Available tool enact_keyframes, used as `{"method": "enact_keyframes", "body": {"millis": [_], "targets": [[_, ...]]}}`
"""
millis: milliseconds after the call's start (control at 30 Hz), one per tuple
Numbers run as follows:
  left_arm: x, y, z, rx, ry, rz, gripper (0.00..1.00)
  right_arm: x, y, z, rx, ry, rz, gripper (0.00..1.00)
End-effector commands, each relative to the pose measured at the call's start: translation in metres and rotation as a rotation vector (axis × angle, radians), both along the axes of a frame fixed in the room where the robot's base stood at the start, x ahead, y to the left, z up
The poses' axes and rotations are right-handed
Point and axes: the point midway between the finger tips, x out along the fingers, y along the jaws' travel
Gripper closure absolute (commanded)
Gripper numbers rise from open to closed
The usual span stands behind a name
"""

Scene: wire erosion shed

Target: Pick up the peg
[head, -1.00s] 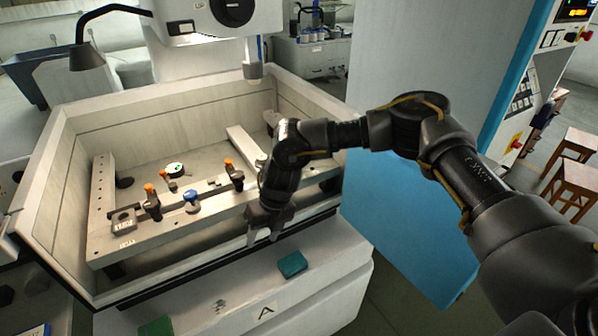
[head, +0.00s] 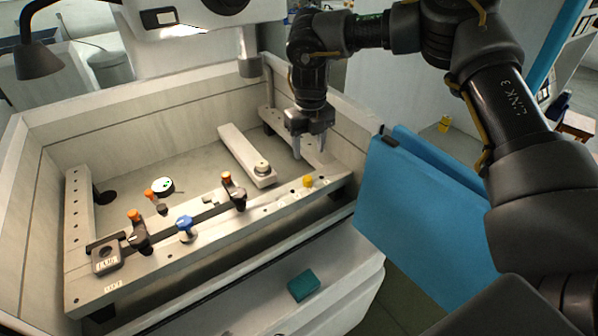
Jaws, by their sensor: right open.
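A small yellow piece (head: 308,181), which looks like the peg, stands at the right end of the front rail (head: 200,236), beside a row of pale round spots. My right gripper (head: 309,151) hangs over the right side of the tank, fingers pointing down. Its two fingers are apart with nothing between them. It appears above and behind the yellow piece, not touching it. My left gripper is out of view.
Orange-topped clamps (head: 139,232) and a blue knob (head: 185,227) stand along the rail. A flat bar with a round metal piece (head: 262,168) lies left of my gripper. The tank wall (head: 352,150) rises at right. A teal block (head: 303,286) lies on the front ledge.

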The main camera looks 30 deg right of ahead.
Motion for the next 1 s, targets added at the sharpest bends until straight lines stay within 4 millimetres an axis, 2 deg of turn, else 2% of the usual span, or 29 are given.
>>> {"method": "enact_keyframes", "body": {"millis": [167,400,533,733,867,1000], "targets": [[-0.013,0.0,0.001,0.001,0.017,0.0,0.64,0.001,0.003,-0.003,-0.001,0.001,0.005,0.5],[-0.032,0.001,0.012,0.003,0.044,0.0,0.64,0.002,0.005,-0.037,-0.001,0.004,0.008,0.5],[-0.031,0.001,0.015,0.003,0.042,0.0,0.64,0.002,0.004,-0.051,0.0,0.002,0.007,0.5],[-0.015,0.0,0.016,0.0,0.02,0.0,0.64,0.001,0.003,-0.057,0.0,0.0,0.004,0.5],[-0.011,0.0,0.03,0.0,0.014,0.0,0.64,0.001,0.002,-0.066,-0.001,0.004,0.004,0.5],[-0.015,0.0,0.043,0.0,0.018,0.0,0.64,0.001,0.002,-0.089,-0.002,0.004,0.005,0.5]]}}
